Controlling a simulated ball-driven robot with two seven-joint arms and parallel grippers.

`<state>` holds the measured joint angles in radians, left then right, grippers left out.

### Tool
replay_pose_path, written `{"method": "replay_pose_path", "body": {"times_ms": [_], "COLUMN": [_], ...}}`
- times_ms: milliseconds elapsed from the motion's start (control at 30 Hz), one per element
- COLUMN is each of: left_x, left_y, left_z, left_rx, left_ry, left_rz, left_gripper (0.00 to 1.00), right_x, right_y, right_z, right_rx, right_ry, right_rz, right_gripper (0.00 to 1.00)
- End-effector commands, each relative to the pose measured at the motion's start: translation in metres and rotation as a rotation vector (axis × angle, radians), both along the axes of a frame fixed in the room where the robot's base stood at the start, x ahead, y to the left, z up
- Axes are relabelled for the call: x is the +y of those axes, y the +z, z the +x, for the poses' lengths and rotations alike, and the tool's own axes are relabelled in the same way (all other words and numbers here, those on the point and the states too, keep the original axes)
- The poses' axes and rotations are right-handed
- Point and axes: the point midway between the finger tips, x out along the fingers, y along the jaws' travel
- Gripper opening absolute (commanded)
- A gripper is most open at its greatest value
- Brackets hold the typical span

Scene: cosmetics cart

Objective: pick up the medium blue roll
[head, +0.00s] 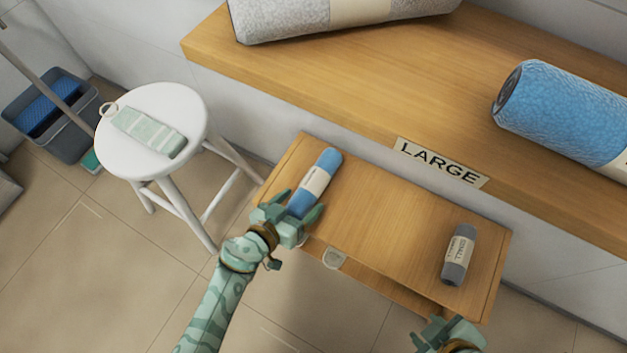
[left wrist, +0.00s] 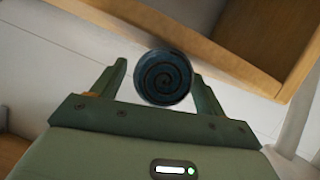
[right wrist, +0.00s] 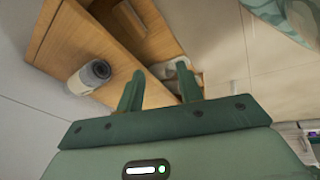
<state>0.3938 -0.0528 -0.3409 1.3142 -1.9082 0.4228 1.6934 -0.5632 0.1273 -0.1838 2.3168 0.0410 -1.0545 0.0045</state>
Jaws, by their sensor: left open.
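A blue roll (head: 323,168) with a pale label band lies on the low wooden table, near its left edge. Its label is too small to read. My left gripper (head: 293,211) is open at the roll's near end. In the left wrist view the roll's dark spiral end (left wrist: 163,78) shows between the two spread fingers, with no clear grip on it. My right gripper (head: 448,335) is at the bottom edge of the head view, and in the right wrist view (right wrist: 160,90) its fingers stand apart and empty.
A small grey roll (head: 459,254) lies at the low table's right. A large blue roll (head: 567,112) and a large grey roll (head: 290,18) lie on the higher shelf, marked LARGE (head: 440,162).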

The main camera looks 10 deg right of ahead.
Motion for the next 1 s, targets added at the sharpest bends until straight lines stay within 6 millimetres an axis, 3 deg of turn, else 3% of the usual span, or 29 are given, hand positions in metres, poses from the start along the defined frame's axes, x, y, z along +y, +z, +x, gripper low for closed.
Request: {"method": "replay_pose_path", "body": {"times_ms": [33,367,567,1000], "left_x": [-0.004,-0.008,-0.008,-0.008], "left_y": [-0.008,-0.005,-0.005,0.003], "left_z": [0.003,0.009,0.009,0.01], "left_rx": [0.006,0.0,0.001,-0.002], "left_ry": [0.001,0.001,0.001,0.001], "left_rz": [0.0,0.0,0.001,0.002], "left_gripper": [0.73,0.73,0.21,0.21], "right_x": [0.004,0.01,0.01,0.005], "right_y": [-0.002,0.007,0.007,0.005], "right_z": [0.004,0.012,0.011,0.006], "right_rx": [-0.013,-0.05,-0.049,-0.028], "right_ry": [-0.007,-0.018,-0.018,-0.008], "right_rz": [0.019,0.047,0.047,0.022], "right_gripper": [0.36,0.36,0.36,0.36]}}
